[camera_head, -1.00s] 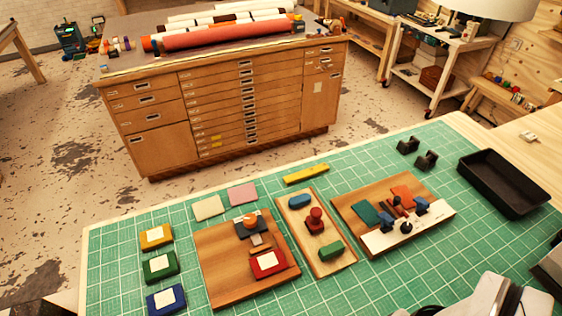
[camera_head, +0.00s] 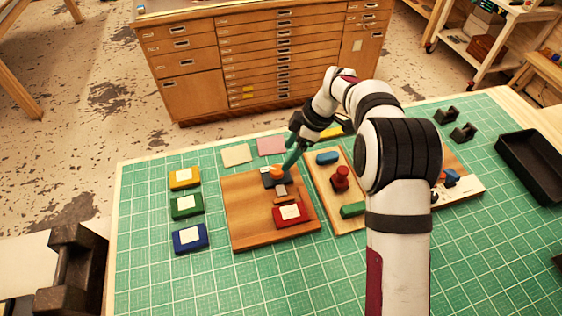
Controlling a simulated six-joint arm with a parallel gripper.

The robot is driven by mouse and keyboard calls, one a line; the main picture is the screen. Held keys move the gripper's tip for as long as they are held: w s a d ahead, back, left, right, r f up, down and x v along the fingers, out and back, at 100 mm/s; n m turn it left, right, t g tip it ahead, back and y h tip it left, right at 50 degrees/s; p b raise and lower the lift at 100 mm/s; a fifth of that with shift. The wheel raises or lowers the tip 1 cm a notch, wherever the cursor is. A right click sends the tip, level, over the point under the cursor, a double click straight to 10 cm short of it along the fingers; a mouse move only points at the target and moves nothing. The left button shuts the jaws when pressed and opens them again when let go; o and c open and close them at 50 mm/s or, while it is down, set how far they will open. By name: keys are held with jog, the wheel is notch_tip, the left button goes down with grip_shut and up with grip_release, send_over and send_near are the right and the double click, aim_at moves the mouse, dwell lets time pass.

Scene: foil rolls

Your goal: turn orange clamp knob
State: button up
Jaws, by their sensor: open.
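The orange clamp knob (camera_head: 275,171) sits on a dark clamp block (camera_head: 267,181) at the back of the left wooden board (camera_head: 243,212). My gripper (camera_head: 289,162) reaches down from the upper right with its teal fingers at the knob's right side. The jaws are open. Seen from this side, I cannot tell whether the fingers straddle the knob or touch it. A small metal piece lies in front of the clamp, and a red block with a white label (camera_head: 289,213) sits at the board's front right.
Yellow (camera_head: 185,177), green (camera_head: 187,206) and blue (camera_head: 190,237) blocks stand left of the board. My arm hides much of the right board. A black tray (camera_head: 535,165) lies far right. The front left mat is clear.

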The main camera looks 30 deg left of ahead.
aim_at(277, 169)
jog(key=x, duration=0.7)
jog(key=shift+f, duration=0.25)
grip_shut()
